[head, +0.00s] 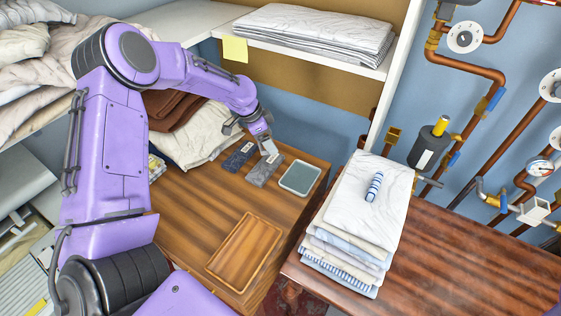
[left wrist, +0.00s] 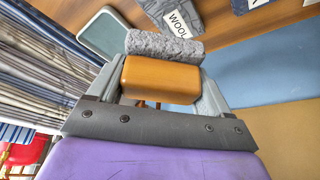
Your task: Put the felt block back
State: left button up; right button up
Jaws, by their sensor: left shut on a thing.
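My left gripper (left wrist: 160,85) is shut on the felt block (left wrist: 160,78), an orange-brown handle with a rough grey felt face (left wrist: 165,46) turned away from the palm. In the head view my left gripper (head: 268,150) is over the far part of the wooden table, by a grey mat (head: 262,173) and a dark blue mat (head: 237,159). The block is largely hidden there, and I cannot tell whether it touches anything. The grey mat, with the label "WOOL", also shows beyond the block in the left wrist view (left wrist: 179,18). My right gripper is out of view.
A grey-green tray with a pale rim (head: 300,178) lies right of the mats. An empty wooden tray (head: 244,251) is nearer. Folded linens (head: 350,230) with a striped roll (head: 374,187) stand on the right table. A shelf (head: 290,50) overhangs the back.

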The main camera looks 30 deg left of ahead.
pick_arm(q)
jog(key=s+d+r+m+b, duration=0.1)
jog(key=d+r+b, duration=0.2)
jog(key=d, duration=0.3)
jog(key=d+r+m+b, duration=0.2)
jog(key=d+r+b, duration=0.15)
jog(key=d, duration=0.25)
jog(key=s+d+f+m+g+h+b, duration=0.1)
jog(key=s+d+f+m, duration=0.15)
jog(key=s+d, duration=0.6)
jog(key=shift+n, duration=0.55)
jog(key=w+a+f, duration=0.2)
jog(key=w+f, duration=0.1)
jog(key=w+a+f+p, duration=0.1)
jog(key=w+a+f, duration=0.2)
jog(key=w, duration=0.1)
jog(key=w+a+f+p, duration=0.1)
jog(key=w+a+f, duration=0.2)
jog(key=w+f, duration=0.1)
notch_tip(320, 180, down, 3)
jog(key=shift+r+p, duration=0.2)
jog(key=shift+p, duration=0.5)
jog(key=shift+w+f, duration=0.1)
jog(key=shift+f, duration=0.2)
